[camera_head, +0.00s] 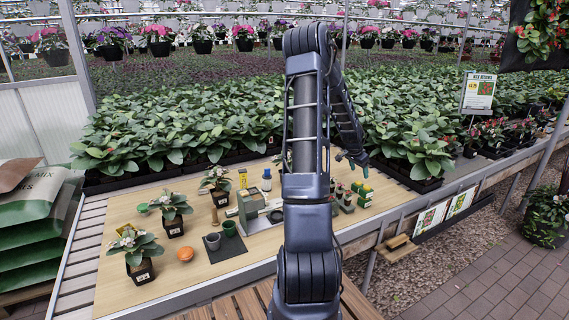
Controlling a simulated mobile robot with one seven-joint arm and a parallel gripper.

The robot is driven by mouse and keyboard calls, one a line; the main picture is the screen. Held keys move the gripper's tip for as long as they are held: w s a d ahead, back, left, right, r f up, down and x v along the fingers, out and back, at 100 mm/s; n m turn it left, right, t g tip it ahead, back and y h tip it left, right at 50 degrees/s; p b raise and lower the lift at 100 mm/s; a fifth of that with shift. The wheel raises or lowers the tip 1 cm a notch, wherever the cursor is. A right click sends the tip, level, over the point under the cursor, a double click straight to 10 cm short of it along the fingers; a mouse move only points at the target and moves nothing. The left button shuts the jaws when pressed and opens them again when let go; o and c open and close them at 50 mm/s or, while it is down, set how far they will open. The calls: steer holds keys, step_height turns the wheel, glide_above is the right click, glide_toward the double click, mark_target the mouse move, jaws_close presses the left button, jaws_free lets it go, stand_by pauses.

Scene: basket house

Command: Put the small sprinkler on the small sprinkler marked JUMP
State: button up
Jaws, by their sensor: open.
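My gripper (352,164) hangs at the far end of my arm, right of the middle, above the right part of the wooden board. It is open, and I see nothing held in it. Below it stands a group of small green and yellow objects (363,193) with small grey bases beside them (346,201). They are too small for me to tell which is a small sprinkler, and I cannot read the word JUMP on any of them. My arm hides part of the board to their left.
The board (225,270) also bears potted plants (172,211), dark green cups (229,228) on a dark mat, an orange round object (185,254), a grey-green machine (252,207) and a blue-capped bottle (266,180). Dense seedlings (200,125) stand behind.

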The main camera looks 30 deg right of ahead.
steer(key=a+r+n+t+y, duration=0.1)
steer(key=a+r+n, duration=0.2)
steer(key=a+r, duration=0.5)
steer(key=w+a+r+n+t+y, duration=0.15)
steer(key=a+r, duration=0.35)
steer(key=a, duration=0.7)
steer(key=a+r+n+t, duration=0.1)
steer(key=a+r+n, duration=0.2)
steer(key=a+r, duration=0.55)
steer(key=s+a+r+n+y, duration=0.1)
steer(key=s+a+n, duration=0.4)
steer(key=s+a, duration=0.5)
steer(key=s+a+r+n, duration=0.3)
steer(key=s+a+n, duration=0.2)
steer(key=s+a, duration=0.5)
steer(key=a+t, duration=0.1)
steer(key=a, duration=0.5)
steer(key=shift+s+a+y, duration=0.2)
steer(key=shift+s+y, duration=0.1)
steer(key=shift+y, duration=0.05)
